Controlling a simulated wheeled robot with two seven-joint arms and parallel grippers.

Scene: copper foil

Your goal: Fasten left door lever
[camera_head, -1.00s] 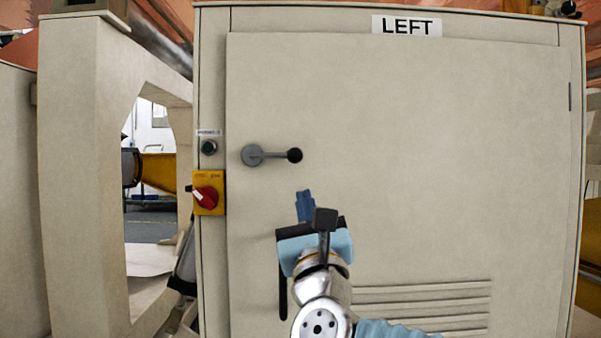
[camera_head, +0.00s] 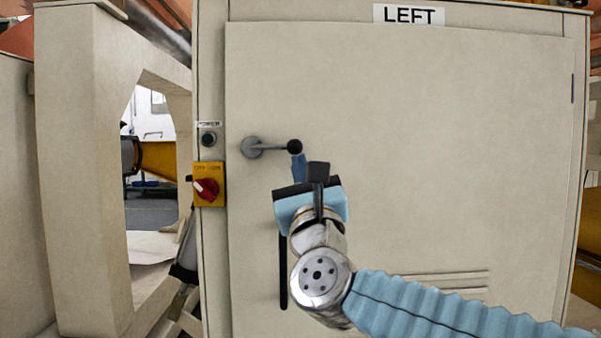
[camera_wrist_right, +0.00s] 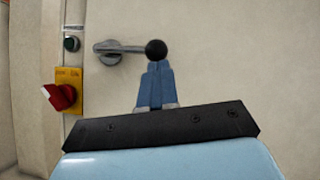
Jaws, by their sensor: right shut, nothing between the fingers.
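The left door (camera_head: 430,150) is a beige cabinet panel under a sign reading LEFT (camera_head: 408,15). Its lever (camera_head: 270,147) has a round grey hub and a rod pointing right to a black ball knob, roughly horizontal. It also shows in the right wrist view (camera_wrist_right: 125,48). My right gripper (camera_head: 298,165) is shut and empty, its blue fingertips just below the black knob. In the right wrist view the fingertips (camera_wrist_right: 157,68) overlap the knob's lower edge; I cannot tell whether they touch it. My left gripper is not in view.
A yellow switch box (camera_head: 209,185) with a red knob and a dark round button (camera_head: 208,139) sit on the frame left of the door. Vent slots (camera_head: 440,282) are low on the door. A beige pillar (camera_head: 85,180) stands at left.

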